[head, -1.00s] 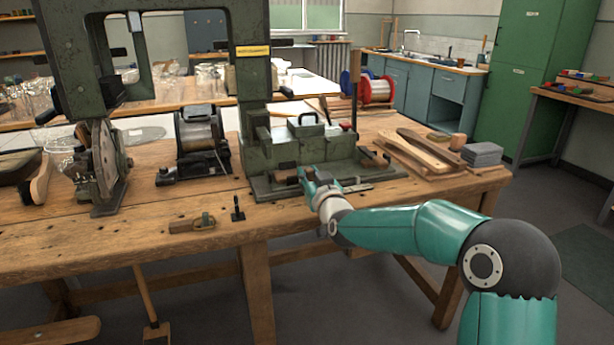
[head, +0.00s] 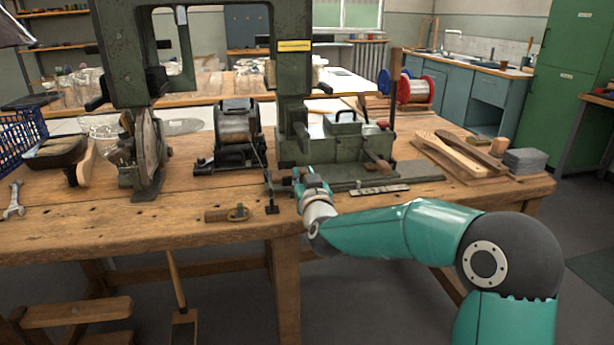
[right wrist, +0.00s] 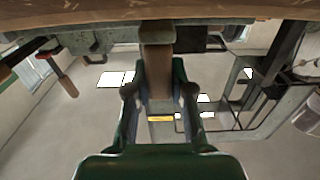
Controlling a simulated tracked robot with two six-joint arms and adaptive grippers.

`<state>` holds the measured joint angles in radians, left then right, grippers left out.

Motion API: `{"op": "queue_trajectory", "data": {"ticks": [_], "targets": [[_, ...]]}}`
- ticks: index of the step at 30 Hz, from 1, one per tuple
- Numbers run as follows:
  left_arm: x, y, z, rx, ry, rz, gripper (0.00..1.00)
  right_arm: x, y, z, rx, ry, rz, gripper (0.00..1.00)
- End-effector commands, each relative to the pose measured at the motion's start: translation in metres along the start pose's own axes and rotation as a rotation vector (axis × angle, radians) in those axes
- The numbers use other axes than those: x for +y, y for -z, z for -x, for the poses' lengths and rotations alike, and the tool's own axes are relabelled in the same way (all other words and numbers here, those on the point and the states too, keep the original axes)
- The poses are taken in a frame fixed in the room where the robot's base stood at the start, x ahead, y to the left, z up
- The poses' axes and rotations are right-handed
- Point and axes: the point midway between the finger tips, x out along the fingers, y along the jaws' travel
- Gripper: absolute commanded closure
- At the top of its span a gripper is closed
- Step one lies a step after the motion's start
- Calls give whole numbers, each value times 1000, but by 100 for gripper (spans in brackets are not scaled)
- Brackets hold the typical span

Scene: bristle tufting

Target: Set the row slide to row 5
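The tufting machine (head: 293,100) stands on the bench, with the row slide along its front base and a pale scale plate (head: 380,189) at the front edge. My right gripper (head: 306,178) is at the left part of that base in the head view. In the right wrist view a wooden handle (right wrist: 157,65) lies between the fingers of my right gripper (right wrist: 160,75). The fingertips bear on both sides of it, so the gripper looks shut on it. The scale marks are too small to read. My left gripper is not in view.
A small black lever (head: 271,190) and a wooden clamp (head: 228,214) are left of my gripper. Wooden brush backs (head: 450,153) and grey blocks (head: 525,160) lie at the right. The bench front at left is mostly clear.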

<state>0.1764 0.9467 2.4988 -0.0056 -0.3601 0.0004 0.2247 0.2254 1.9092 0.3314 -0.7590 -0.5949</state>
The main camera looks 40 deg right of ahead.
Motion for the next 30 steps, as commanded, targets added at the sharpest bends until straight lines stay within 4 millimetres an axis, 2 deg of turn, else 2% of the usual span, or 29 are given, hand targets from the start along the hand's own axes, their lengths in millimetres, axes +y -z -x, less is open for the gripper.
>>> {"op": "queue_trajectory", "data": {"ticks": [1,4,5,17,23,30], "targets": [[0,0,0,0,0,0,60,-5,-2,1,-7,12,1,70],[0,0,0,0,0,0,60,-4,-2,1,-7,11,1,54],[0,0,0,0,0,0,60,-4,-2,1,-6,10,1,52],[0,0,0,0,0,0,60,-1,-1,6,-5,6,1,52],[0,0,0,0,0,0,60,-1,-1,34,-5,7,1,52],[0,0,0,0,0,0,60,0,-1,84,-5,7,1,52]]}}
